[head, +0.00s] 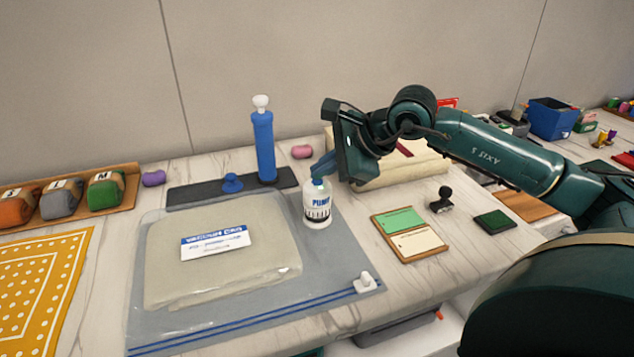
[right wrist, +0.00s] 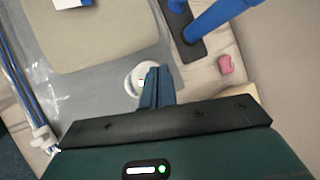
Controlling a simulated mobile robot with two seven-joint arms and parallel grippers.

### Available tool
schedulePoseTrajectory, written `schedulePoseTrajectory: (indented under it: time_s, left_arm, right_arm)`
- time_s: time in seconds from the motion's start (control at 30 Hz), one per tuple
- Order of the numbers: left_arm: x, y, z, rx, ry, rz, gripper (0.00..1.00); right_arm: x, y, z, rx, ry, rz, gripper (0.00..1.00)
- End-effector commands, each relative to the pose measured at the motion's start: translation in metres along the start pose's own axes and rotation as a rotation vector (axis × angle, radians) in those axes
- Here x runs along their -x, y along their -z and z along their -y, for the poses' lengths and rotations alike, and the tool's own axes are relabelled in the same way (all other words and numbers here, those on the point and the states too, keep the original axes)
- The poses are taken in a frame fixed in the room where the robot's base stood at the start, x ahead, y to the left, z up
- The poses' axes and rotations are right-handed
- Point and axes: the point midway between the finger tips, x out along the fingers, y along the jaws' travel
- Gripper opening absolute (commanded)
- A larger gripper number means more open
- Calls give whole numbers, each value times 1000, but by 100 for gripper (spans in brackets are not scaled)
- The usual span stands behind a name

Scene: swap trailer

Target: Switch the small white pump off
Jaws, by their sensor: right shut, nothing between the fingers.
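The small white pump (head: 318,209) stands upright on the clear vacuum bag, right of the beige bundle, with "PUMP" on its side. In the right wrist view the pump (right wrist: 136,80) shows from above, with a small green spot on its top. My right gripper (head: 321,177) is shut and empty, its blue fingers pointing down at the pump's top. In the right wrist view the fingertips (right wrist: 152,75) cover part of the pump's top. I cannot tell whether they touch it. My left gripper is in neither view.
A blue hand pump (head: 264,145) stands on a dark mat behind. The vacuum bag (head: 345,262) with its beige bundle (head: 220,270) lies at the centre, a white slider (head: 364,282) on its edge. A two-card board (head: 409,234), a stamp (head: 441,200) and an ink pad (head: 493,220) lie right.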

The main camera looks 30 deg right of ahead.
Motion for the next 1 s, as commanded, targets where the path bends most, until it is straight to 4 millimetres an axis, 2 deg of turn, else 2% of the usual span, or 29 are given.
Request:
schedulePoseTrajectory:
  time_s: [0.43, 0.8, 1.0]
  left_arm:
    - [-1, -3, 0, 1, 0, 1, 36]
    - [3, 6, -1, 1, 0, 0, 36]
    - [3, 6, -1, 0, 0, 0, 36]
  right_arm:
    - [-2, 1, -1, 0, 0, 0, 0]
    - [10, -7, 7, 0, 0, 0, 0]
    - [10, -7, 8, 0, 0, 0, 0]
